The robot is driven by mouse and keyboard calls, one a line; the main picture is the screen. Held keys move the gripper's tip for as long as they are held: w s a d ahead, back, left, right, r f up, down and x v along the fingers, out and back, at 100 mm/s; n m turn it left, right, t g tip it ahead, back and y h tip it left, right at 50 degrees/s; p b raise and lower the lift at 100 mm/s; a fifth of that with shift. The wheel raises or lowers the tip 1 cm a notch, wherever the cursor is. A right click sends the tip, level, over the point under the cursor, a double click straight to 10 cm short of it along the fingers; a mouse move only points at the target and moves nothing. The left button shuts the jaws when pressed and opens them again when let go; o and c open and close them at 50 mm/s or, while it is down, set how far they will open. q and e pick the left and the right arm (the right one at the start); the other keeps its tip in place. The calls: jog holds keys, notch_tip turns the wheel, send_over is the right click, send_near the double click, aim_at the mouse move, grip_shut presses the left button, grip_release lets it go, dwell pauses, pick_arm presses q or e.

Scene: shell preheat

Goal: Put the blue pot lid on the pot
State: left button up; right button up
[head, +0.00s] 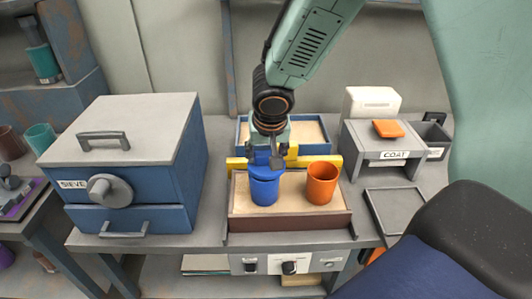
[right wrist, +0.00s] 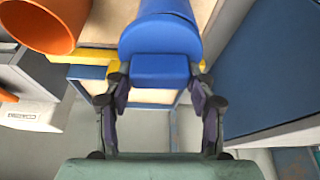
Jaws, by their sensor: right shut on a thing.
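My right gripper (head: 268,153) comes down from above over the tray and is shut on the raised handle of the blue pot lid (head: 266,172). In the right wrist view the lid (right wrist: 158,38) has its block-shaped handle (right wrist: 160,68) between my fingers. The blue pot (head: 265,190) stands upright under the lid, at the left of the tray; part of it also shows in the right wrist view (right wrist: 165,7). The lid lines up with the pot's mouth, at or very close to the rim; I cannot tell whether it rests there. My left gripper is not in view.
An orange pot (head: 321,184) stands just right of the blue one on the pale tray (head: 290,213). A yellow bar (head: 235,164) and a blue-rimmed tray (head: 310,147) lie behind. A blue SIEVE box (head: 140,150) stands left; a grey COAT stand (head: 378,152) stands right.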

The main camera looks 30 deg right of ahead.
jog(key=shift+a, duration=0.15)
jog(key=shift+a+r, duration=0.1)
jog(key=shift+a, duration=0.15)
jog(key=shift+a, duration=0.1)
dwell(0.3)
jog(key=shift+f+b, duration=0.65)
jog(key=shift+b, duration=0.3)
jog(key=o, duration=0.9)
jog(key=shift+c, duration=0.2)
jog(key=shift+s+r, duration=0.1)
jog(key=shift+r, duration=0.05)
